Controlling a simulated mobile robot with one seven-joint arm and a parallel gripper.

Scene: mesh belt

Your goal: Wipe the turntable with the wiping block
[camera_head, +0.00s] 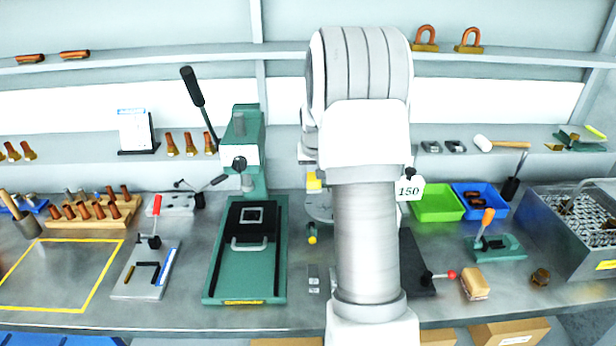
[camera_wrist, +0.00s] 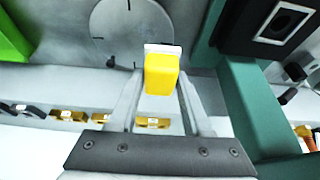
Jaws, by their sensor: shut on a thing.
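My gripper (camera_wrist: 161,90) is shut on the yellow wiping block (camera_wrist: 160,75), which has a pale pad at its far end. The block also shows in the head view (camera_head: 314,181), just left of my arm. The turntable (camera_wrist: 120,28) is a round grey disc with dark marks near its rim. In the head view the turntable (camera_head: 318,206) is partly hidden by my arm. The block is over or beside the disc's edge. I cannot tell whether its pad touches the surface.
A green press (camera_head: 246,205) stands close on the left of the turntable. A green tray (camera_head: 437,203) and a blue tray (camera_head: 482,201) lie to the right. A black-based fixture with a red-tipped lever (camera_head: 449,275) is at front right, partly behind my arm.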

